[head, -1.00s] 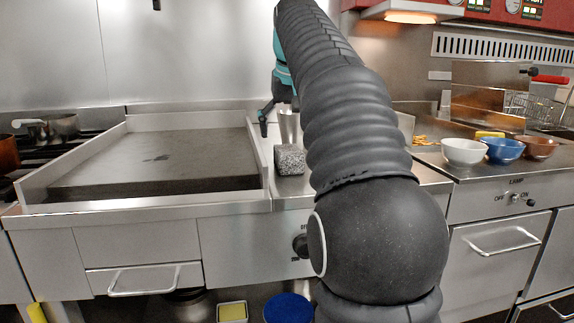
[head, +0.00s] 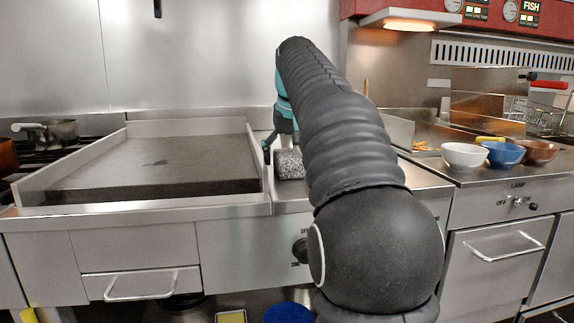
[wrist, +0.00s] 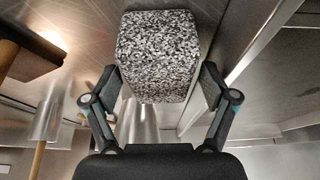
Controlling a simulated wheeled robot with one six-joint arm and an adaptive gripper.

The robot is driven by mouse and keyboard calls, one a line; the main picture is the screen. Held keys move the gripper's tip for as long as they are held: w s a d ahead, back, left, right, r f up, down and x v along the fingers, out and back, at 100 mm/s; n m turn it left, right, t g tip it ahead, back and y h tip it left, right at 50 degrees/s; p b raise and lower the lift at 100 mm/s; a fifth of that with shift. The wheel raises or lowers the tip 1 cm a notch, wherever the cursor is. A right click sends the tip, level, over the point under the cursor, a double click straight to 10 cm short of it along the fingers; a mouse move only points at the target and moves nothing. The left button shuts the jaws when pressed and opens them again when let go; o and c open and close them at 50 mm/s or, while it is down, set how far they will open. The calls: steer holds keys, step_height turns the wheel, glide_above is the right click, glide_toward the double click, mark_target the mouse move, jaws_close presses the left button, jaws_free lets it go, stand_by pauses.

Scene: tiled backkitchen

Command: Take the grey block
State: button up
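The grey block (head: 291,164), speckled like granite, sits on the steel counter just right of the griddle. In the wrist view the block (wrist: 158,55) fills the upper middle. My gripper (head: 280,145) is lowered at the block, with one dark finger showing by its left side in the head view. In the wrist view my gripper (wrist: 160,84) is open, with one finger on each side of the block's near end. The fingers look close to its sides; I cannot tell whether they touch. My arm hides the other finger in the head view.
The griddle (head: 150,165) with raised side walls lies left of the block. A metal cup (wrist: 136,122) and a metal container with a wooden handle (wrist: 38,160) show in the wrist view. White (head: 465,157), blue (head: 503,155) and brown bowls (head: 540,151) stand at right.

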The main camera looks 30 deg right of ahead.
steer(key=c, duration=1.1)
steer(key=shift+c, duration=0.2)
